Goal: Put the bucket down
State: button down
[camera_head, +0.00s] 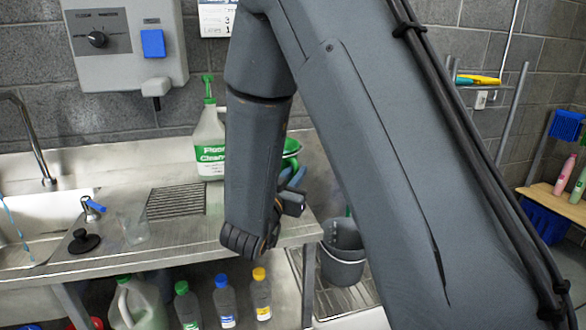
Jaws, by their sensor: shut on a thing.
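My gripper (291,182) is partly hidden behind my own wrist, above the right end of the metal counter. It is shut on a green bucket (291,150), of which only a curved green part shows; my arm covers the rest. I cannot tell whether the bucket's base touches the counter. A second, grey bucket (343,265) stands upright on a low metal grate (330,300) to the right of the counter, partly behind my arm.
A white cleaner jug (208,145) with a green pump stands close left of my wrist. A clear cup (133,227), a black plunger-like item (84,241) and a sink (40,222) are farther left. Several bottles (224,300) stand below. The drain ribs (176,201) are bare.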

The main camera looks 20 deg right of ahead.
jog(key=shift+f, duration=2.75)
jog(key=c, duration=1.7)
grip_release()
jog(key=shift+f, duration=0.15)
jog(key=b+v, duration=0.1)
jog(key=v, duration=1.1)
